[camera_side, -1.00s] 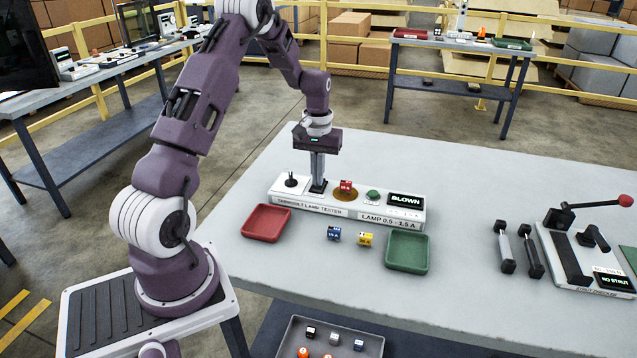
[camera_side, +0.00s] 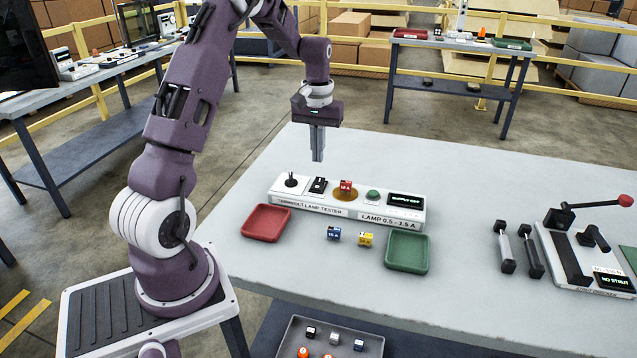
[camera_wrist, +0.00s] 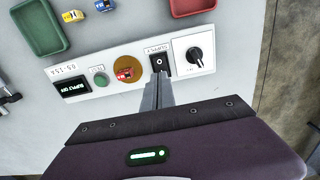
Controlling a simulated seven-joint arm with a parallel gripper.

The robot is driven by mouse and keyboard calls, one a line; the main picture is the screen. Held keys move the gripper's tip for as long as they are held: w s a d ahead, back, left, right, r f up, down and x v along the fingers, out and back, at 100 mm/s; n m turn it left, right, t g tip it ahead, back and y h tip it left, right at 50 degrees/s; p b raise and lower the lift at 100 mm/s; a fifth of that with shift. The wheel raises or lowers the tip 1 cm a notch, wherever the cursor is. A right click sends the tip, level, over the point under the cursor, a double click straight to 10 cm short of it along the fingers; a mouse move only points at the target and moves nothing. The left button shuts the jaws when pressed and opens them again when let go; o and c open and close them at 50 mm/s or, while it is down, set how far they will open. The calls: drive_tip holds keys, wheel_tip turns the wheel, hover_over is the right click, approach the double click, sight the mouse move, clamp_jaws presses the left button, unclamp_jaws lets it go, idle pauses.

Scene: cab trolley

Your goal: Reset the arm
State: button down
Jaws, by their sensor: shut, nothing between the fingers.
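My gripper (camera_side: 318,160) is shut and empty. It hangs above the table, just behind and above the lamp tester (camera_side: 310,206), with its fingers pointing down and clear of the tester. In the wrist view my gripper (camera_wrist: 158,80) shows near the black supply switch (camera_wrist: 160,62).
A red tray (camera_side: 266,222), a blue block (camera_side: 334,234), a yellow block (camera_side: 366,239) and a green tray (camera_side: 408,252) lie in front of the tester. Two dark-ended struts (camera_side: 517,248) and a lever fixture (camera_side: 585,255) stand at the right. The table's back is clear.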

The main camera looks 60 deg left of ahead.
drive_tip(key=s+d+r+m+t, duration=0.2)
drive_tip(key=s+d+r+m, duration=0.15)
drive_tip(key=d+r, duration=0.5)
drive_tip(key=s+d+r+m+t, duration=0.1)
drive_tip(key=s+d+r+m, duration=0.1)
drive_tip(key=s+d+r, duration=0.6)
drive_tip(key=s+d+f+m+t, duration=0.1)
drive_tip(key=s+d+m+t, duration=0.1)
drive_tip(key=s+d, duration=0.8)
drive_tip(key=shift+s+d+f+m+t, duration=0.3)
drive_tip(key=shift+s+m, duration=0.2)
drive_tip(key=shift+m, duration=0.25)
